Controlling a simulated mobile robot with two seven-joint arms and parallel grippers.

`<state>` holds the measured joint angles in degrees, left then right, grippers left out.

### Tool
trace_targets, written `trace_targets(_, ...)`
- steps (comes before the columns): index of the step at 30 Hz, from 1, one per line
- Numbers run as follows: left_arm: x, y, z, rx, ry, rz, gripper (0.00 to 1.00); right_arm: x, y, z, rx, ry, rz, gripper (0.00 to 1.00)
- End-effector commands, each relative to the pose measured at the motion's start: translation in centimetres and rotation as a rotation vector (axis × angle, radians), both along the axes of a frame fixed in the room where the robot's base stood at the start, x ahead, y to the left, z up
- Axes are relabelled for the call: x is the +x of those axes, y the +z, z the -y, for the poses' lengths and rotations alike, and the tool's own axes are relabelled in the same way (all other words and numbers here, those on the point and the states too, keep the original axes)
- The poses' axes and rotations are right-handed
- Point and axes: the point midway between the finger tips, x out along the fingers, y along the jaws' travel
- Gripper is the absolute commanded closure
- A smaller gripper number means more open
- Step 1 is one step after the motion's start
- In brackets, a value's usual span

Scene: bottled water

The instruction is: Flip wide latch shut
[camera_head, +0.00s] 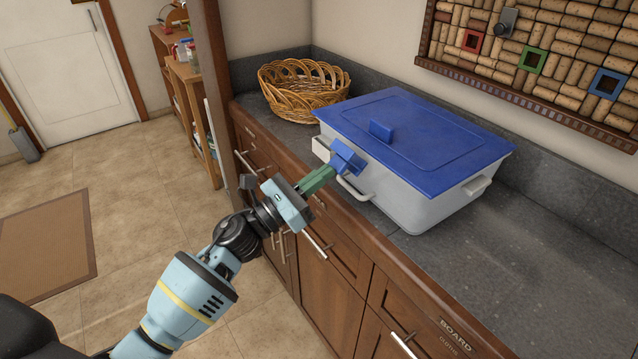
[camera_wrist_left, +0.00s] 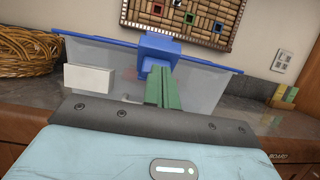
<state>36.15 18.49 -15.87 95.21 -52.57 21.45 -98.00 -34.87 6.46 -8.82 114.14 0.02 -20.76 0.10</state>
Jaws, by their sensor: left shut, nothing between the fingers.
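A pale plastic bin with a blue lid (camera_head: 415,135) stands on the dark counter. A wide blue latch (camera_head: 347,158) juts from the lid's front edge, tilted up and outward. In the left wrist view the blue latch (camera_wrist_left: 158,50) shows straight ahead of the fingers. My left gripper (camera_head: 328,172) is shut and empty, its green fingertips at the latch's front underside. The green fingers (camera_wrist_left: 160,85) overlap the latch's lower edge in the wrist view; whether they touch it I cannot tell. My right gripper is out of view.
A wicker basket (camera_head: 303,90) stands on the counter left of the bin. A cork board (camera_head: 545,55) hangs on the wall behind. Drawer handles stick out below the counter edge. The counter (camera_head: 540,240) right of the bin is clear.

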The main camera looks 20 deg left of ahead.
Motion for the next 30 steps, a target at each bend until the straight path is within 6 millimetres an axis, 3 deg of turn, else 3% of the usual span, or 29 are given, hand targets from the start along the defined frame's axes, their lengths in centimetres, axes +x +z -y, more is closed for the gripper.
trace_targets(13, 1.0, 2.9, 0.8, 0.001, 0.001, 0.002, 1.0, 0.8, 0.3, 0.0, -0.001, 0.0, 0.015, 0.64)
trace_targets(30, 1.0, 2.9, 0.9, 0.0, 0.0, 0.0, 1.0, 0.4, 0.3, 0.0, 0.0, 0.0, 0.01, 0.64)
